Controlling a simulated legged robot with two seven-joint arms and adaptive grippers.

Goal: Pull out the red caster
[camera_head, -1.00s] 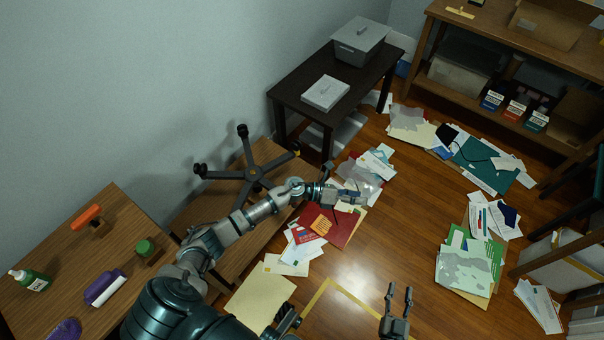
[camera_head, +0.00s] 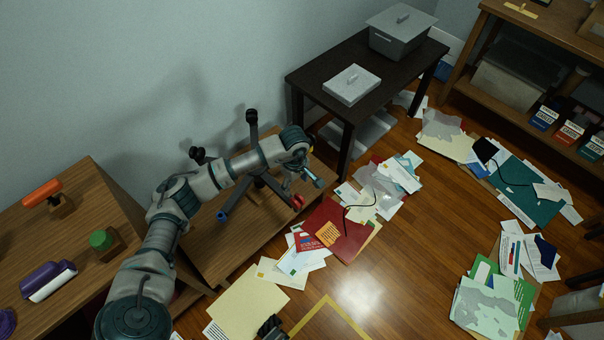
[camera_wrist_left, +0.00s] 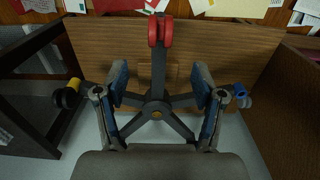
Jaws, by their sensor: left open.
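The red caster (camera_head: 298,201) sits at the end of one leg of a dark five-legged chair base (camera_head: 258,181), which rests on a low wooden surface. In the left wrist view the red caster (camera_wrist_left: 160,31) is at the top centre, on the leg pointing away from the wrist. My left gripper (camera_head: 304,180) is above the base, just above the red caster in the head view. In the wrist view the left gripper (camera_wrist_left: 161,76) is open, its fingers on either side of that leg, short of the caster.
Other legs carry a blue caster (camera_head: 222,216), black casters (camera_head: 251,115) and a yellow caster (camera_wrist_left: 71,91). A wooden table (camera_head: 88,180) stands at left, a dark table (camera_head: 330,108) behind. Papers (camera_head: 250,300) litter the floor.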

